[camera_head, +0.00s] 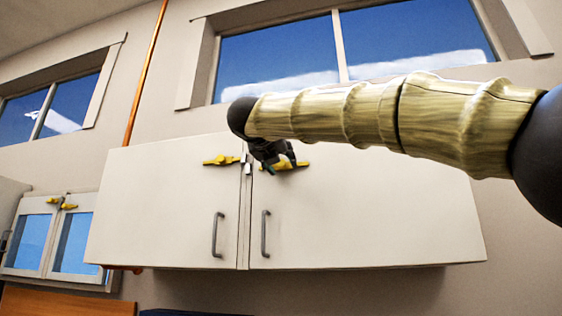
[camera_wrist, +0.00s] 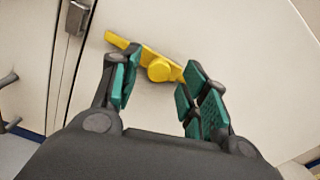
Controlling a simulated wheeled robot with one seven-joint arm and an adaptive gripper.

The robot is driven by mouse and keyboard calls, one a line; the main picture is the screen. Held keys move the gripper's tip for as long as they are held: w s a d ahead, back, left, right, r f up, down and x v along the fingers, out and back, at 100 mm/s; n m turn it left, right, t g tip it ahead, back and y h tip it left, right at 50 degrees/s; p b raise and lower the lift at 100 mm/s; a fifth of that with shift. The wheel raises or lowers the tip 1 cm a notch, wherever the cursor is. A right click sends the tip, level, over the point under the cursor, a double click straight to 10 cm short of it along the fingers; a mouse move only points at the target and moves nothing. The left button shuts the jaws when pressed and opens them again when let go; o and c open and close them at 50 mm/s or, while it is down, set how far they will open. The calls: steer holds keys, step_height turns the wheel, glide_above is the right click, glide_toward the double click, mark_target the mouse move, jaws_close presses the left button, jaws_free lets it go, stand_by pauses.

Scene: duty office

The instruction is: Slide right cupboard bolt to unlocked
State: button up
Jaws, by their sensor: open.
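The white wall cupboard (camera_head: 370,215) has two doors with a seam between them. The right bolt (camera_head: 291,163) is yellow and sits on the right door near the top of the seam, partly hidden by my gripper (camera_head: 272,160) in the head view. In the wrist view the right bolt (camera_wrist: 158,68) lies tilted, with a round knob in its middle and its left end near the grey catch (camera_wrist: 77,17) at the seam. My gripper (camera_wrist: 160,88) is open, its green-padded fingers on either side of the knob. I cannot tell whether they touch it.
A second yellow bolt (camera_head: 221,160) is on the left door. Grey handles (camera_head: 265,234) hang lower on the doors beside the seam. A smaller glass-fronted cupboard (camera_head: 60,238) stands at the left. Windows (camera_head: 278,60) are above.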

steer(key=v, duration=1.1)
steer(key=shift+s, duration=0.3)
